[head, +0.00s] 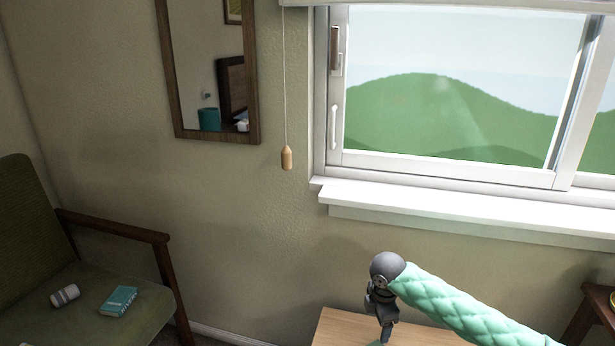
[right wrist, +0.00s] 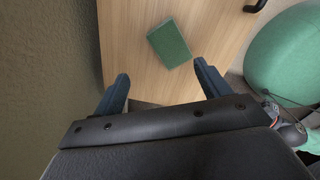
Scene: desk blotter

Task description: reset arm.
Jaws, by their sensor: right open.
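My right gripper (head: 386,332) points down over a light wooden tabletop (head: 335,330) in the head view, at the end of my mint padded arm. In the right wrist view its two fingers (right wrist: 163,80) are wide apart with nothing between them. A small green rectangular block or book (right wrist: 169,43) lies on the wood beyond the fingertips, apart from them. In the head view only a sliver of green shows below the gripper, at the bottom edge. My left gripper is in neither view.
A wall and white window sill (head: 450,200) stand behind the arm. A cord pull (head: 287,158) hangs beside a mirror (head: 208,70). A green chair (head: 95,265) holds a teal book (head: 119,301) and a small can (head: 65,295). A round green object (right wrist: 290,55) stands beside the wood.

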